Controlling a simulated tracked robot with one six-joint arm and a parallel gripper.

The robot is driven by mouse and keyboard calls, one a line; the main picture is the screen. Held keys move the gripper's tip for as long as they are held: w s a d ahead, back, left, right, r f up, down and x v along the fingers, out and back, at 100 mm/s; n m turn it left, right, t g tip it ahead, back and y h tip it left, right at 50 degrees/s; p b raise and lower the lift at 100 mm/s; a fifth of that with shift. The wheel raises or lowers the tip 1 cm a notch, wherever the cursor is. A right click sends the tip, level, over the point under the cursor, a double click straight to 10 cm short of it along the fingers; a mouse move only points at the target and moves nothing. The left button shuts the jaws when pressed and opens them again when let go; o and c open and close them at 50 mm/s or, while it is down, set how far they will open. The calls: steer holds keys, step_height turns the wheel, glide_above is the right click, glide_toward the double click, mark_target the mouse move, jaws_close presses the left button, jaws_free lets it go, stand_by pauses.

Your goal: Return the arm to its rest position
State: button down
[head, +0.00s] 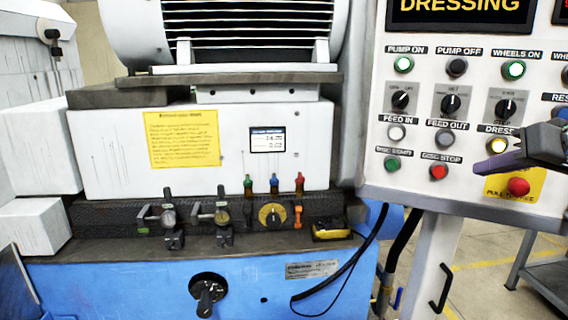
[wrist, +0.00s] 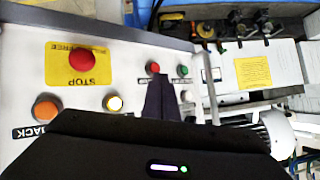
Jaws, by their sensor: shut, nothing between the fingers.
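My gripper (head: 468,168) reaches in from the right edge of the head view, in front of the lower part of the control panel (head: 452,200). Its dark fingers point left, just below the lit yellow DRESS button (head: 496,145) and to the right of the red DISC STOP button (head: 439,172). In the wrist view the shut, empty fingers (wrist: 161,85) show over the panel, near the red button (wrist: 152,67) and the green button (wrist: 183,71). I cannot tell the exact gap to the panel.
The red emergency stop (head: 518,186) sits on a yellow plate just below my gripper. The display above reads DRESSING (head: 460,6). The grey and blue grinder (head: 120,280) fills the left, with levers and a yellow dial (head: 272,216). Open floor shows at lower right beside a grey table (head: 547,272).

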steer(key=s+a+f+g, duration=0.3)
steer(key=s+a+f, duration=0.1)
steer(key=a+f, duration=0.7)
steer(key=s+a+f+g, duration=0.2)
steer(key=s+a+f, duration=0.2)
steer(key=a+f, duration=0.65)
steer(key=s+a+f+n+h, duration=0.1)
steer(key=s+a+f, duration=0.4)
steer(key=s+f, duration=0.2)
steer(key=shift+a+n+g+h, duration=0.3)
steer(key=shift+n+g, duration=0.1)
steer(key=shift+a+f, duration=0.1)
stand_by(4.7)
